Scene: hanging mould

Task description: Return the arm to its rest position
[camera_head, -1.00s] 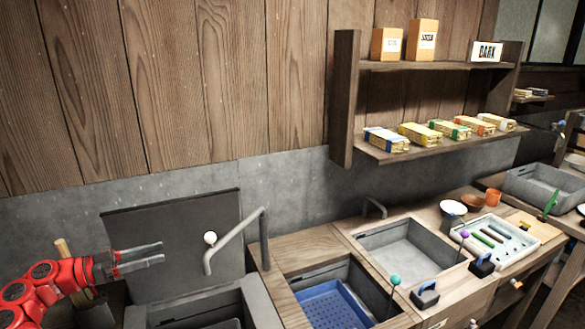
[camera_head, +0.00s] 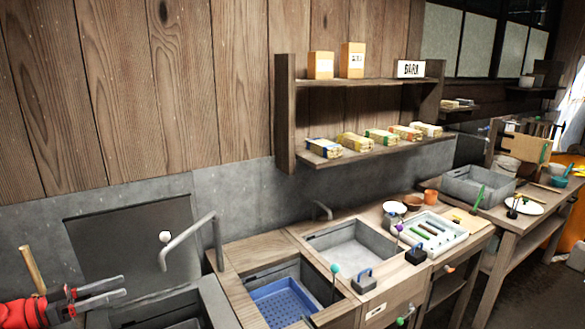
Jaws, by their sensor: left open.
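My left gripper (camera_head: 97,294) is at the lower left edge, at the end of my red arm. Its two grey fingers are apart and nothing is between them. It points right, in front of a dark upright panel (camera_head: 128,243) and left of a grey bent tap (camera_head: 190,240). A wooden handle (camera_head: 32,268) stands behind the arm. My right gripper is out of view.
A sink with a blue basket (camera_head: 285,303) and an empty grey sink (camera_head: 352,246) lie to the right. A white tray (camera_head: 432,233) sits on the counter. A wall shelf (camera_head: 375,150) holds several bundles. A table with a grey tub (camera_head: 480,184) stands far right.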

